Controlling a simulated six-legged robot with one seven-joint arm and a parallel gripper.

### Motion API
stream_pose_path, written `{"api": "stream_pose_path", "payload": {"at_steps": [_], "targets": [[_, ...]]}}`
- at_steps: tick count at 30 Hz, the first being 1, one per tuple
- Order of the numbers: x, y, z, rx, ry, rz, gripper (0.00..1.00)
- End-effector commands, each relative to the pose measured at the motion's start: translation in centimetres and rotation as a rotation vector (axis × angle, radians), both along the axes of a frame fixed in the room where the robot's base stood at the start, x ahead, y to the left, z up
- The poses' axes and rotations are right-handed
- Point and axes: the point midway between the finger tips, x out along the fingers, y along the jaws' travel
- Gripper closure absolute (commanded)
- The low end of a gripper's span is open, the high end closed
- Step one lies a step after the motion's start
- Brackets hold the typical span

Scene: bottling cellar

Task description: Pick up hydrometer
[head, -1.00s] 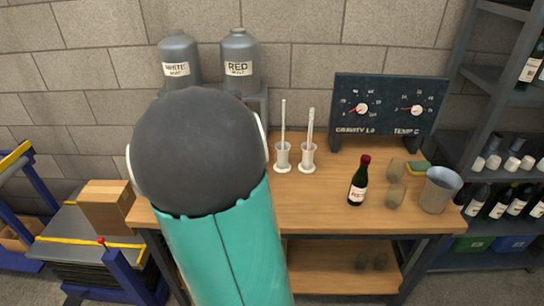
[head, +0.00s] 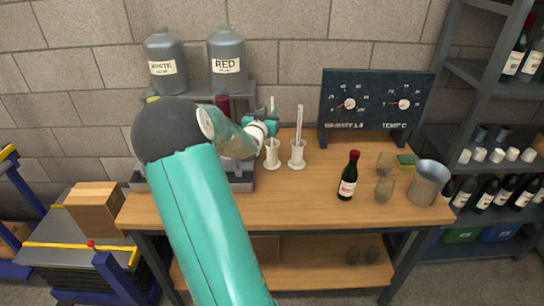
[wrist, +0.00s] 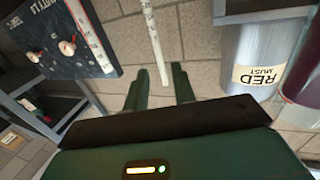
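Two white cylinders with upright stems stand on the wooden bench. The left stem, a slim white rod I take as the hydrometer (head: 272,104), rises from the left cylinder (head: 272,157); its lower part is partly hidden by my gripper (head: 266,124). In the wrist view the hydrometer (wrist: 154,38) shows as a pale speckled rod, its end showing between the fingers of my gripper (wrist: 158,72). The fingers are apart, with visible space on both sides of the rod. The right stem (head: 299,122), which had a reddish tint earlier, stands in the right cylinder (head: 297,158).
A dark gauge panel (head: 375,105) stands behind on the right. A wine bottle (head: 348,178), glasses (head: 384,188) and a metal bucket (head: 430,183) stand on the bench's right. Grey WHITE (head: 166,62) and RED (head: 227,62) must tanks stand behind my arm. The bench front is clear.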

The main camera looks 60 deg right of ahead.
Motion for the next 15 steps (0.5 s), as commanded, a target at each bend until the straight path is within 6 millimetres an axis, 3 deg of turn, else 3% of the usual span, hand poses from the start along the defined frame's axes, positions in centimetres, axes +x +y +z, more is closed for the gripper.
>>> {"api": "stream_pose_path", "payload": {"at_steps": [9,15], "targets": [[0.8,-4.3,0.1,0.000,0.002,-0.002,0.74],[0.9,-4.8,0.1,0.001,0.000,0.000,0.74]]}}
